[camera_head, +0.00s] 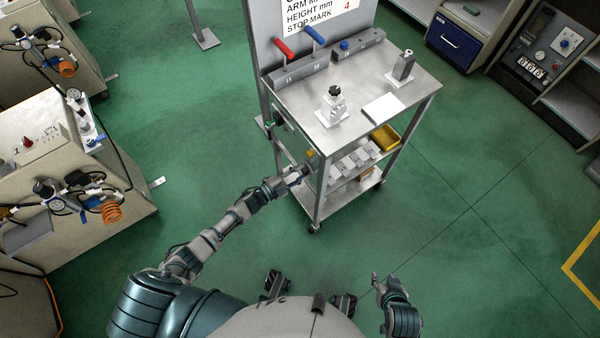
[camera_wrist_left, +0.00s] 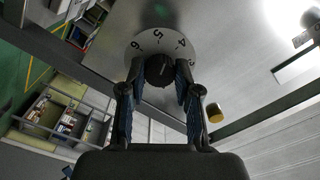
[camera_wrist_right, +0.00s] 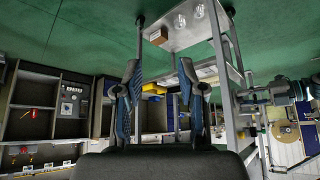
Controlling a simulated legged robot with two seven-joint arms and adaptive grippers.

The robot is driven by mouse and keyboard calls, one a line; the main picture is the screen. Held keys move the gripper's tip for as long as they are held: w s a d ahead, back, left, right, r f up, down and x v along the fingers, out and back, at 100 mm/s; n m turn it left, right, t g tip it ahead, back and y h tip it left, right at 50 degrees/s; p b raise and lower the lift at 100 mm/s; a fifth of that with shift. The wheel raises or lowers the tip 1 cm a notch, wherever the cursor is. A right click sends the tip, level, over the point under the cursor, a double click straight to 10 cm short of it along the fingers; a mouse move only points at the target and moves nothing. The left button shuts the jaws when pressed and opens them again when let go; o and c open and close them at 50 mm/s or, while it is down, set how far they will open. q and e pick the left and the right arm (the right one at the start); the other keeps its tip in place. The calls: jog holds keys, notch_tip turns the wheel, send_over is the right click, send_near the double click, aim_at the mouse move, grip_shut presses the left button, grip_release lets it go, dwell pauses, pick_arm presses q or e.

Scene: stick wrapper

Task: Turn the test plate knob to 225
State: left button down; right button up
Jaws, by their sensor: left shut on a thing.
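In the left wrist view a round black knob (camera_wrist_left: 158,70) sits on a white dial (camera_wrist_left: 165,42) printed with numbers around 4, 5 and 6, on a grey metal panel (camera_wrist_left: 225,65). The fingers of my left gripper (camera_wrist_left: 158,84) are closed on the knob from both sides. In the head view my left gripper (camera_head: 303,170) is at the left front side of the metal cart (camera_head: 370,130), and the dial is hidden there. The value 225 is not readable. My right gripper (camera_wrist_right: 160,75) is open and empty; in the head view it is low (camera_head: 377,279), away from the cart.
The cart top holds a block with a black knob (camera_head: 333,112), a grey post (camera_head: 404,65), a white sheet (camera_head: 383,108) and red and blue handles (camera_head: 285,50). A yellow bin (camera_head: 385,137) is on a shelf below.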

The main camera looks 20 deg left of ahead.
pick_arm(q)
jog(key=n, duration=0.4)
jog(key=shift+a+f+p, duration=0.3)
jog(key=shift+f, duration=0.05)
pick_arm(e)
jog(key=s, duration=0.1)
jog(key=s+d+g, duration=0.1)
jog(key=shift+s+f, duration=0.3)
pick_arm(q)
jog(key=shift+s, duration=0.1)
pick_arm(e)
jog(key=shift+s, duration=0.1)
pick_arm(q)
jog(key=c, duration=0.8)
grip_release()
jog(key=shift+f, duration=0.1)
pick_arm(e)
jog(key=shift+a, duration=0.15)
pick_arm(q)
jog(key=v, duration=1.1)
jog(key=shift+s+a, duration=0.25)
jog(key=shift+a, duration=0.1)
